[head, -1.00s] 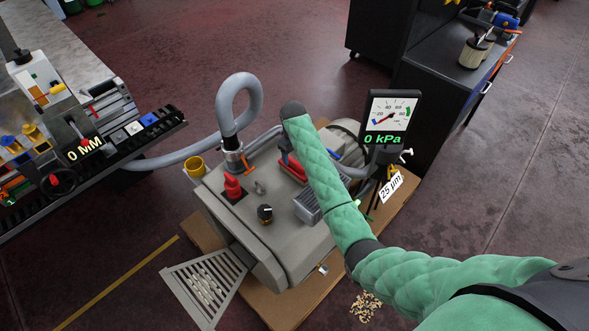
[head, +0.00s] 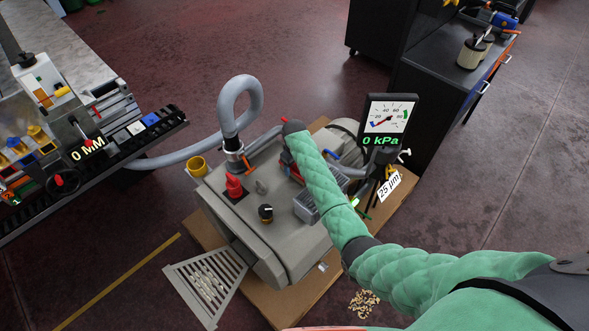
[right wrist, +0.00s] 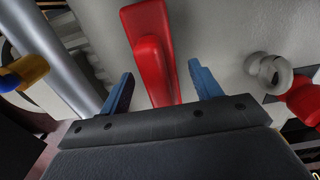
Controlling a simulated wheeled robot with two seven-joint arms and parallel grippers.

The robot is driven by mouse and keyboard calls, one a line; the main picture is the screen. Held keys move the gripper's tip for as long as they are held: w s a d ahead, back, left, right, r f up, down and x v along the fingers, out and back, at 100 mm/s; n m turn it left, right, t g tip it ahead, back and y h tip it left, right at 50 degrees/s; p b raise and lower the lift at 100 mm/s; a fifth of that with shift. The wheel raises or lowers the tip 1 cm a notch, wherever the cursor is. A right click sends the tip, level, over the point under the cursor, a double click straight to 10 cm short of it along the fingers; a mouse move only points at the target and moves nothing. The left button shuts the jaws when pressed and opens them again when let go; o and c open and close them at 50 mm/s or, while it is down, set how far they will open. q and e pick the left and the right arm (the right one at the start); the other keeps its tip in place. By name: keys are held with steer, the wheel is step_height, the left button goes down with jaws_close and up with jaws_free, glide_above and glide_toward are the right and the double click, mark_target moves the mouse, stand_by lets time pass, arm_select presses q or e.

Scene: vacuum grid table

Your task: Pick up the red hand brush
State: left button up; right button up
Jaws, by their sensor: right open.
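The red hand brush (right wrist: 150,50) fills the upper middle of the right wrist view, its red body pointing down between my fingers. It lies against a pale grey surface; its bristles cannot be made out. My right gripper (right wrist: 161,70) is open, with one blue finger on each side of the brush's near end. I see no clear contact between fingers and brush. In the head view, only a little of the brush (head: 296,174) shows beside my green right arm, on the grey machine. My left gripper is not in view.
The grey machine (head: 225,222) carries a red knob (head: 234,187), a black dial (head: 265,213) and a yellow cup (head: 196,166). A grey hose (head: 240,85) loops up left of my arm. A gauge (head: 390,120) reading 0 kPa stands to the right.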

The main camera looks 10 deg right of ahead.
steer(key=c, duration=1)
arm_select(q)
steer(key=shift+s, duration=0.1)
arm_select(e)
steer(key=shift+c, duration=0.7)
